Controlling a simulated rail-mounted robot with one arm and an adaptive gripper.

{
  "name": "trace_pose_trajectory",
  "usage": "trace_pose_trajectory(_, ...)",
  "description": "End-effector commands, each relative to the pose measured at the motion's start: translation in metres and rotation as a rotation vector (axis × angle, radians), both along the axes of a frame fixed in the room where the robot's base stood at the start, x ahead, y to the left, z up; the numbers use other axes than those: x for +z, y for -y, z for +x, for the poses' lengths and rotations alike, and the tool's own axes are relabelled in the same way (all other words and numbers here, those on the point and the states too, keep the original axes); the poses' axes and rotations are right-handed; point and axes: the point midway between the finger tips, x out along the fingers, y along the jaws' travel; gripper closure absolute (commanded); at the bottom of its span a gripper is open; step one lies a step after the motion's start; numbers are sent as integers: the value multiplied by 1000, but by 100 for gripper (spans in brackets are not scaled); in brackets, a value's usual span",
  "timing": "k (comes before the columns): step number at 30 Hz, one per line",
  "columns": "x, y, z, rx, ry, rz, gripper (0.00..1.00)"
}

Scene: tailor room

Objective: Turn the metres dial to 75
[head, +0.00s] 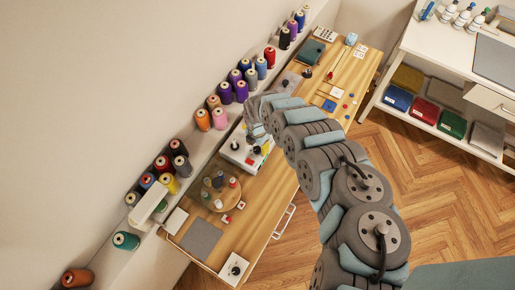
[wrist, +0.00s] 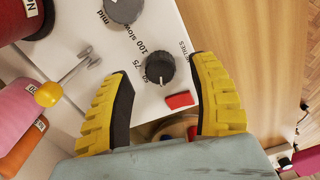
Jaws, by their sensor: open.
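The metres dial (wrist: 160,68) is a dark round knob on a white machine panel (wrist: 158,25) in the wrist view. "METRES" is printed at its right, with numbers including 75 and 100 at its left. A small pale mark shows at the knob's lower edge; I cannot tell its exact setting. My gripper (wrist: 162,70) is open, with one dark, yellow-backed finger on each side of the dial. Gaps show between the fingers and the knob. In the head view my gripper (head: 255,130) is over the white machine (head: 238,155), and the dial cannot be made out.
A second, grey dial (wrist: 122,8) marked mid and slow is above the metres dial. A red block (wrist: 180,100) sits close below it. A yellow-tipped lever (wrist: 48,94) and thread spools (wrist: 15,105) are at the left. A round spool tray (head: 207,193) is on the wooden table (head: 262,212).

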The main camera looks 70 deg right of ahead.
Motion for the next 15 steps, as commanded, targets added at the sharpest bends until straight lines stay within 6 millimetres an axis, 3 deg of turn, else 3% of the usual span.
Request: trace_pose_trajectory(15,-23,0,-1,-1,-1,-2,40)
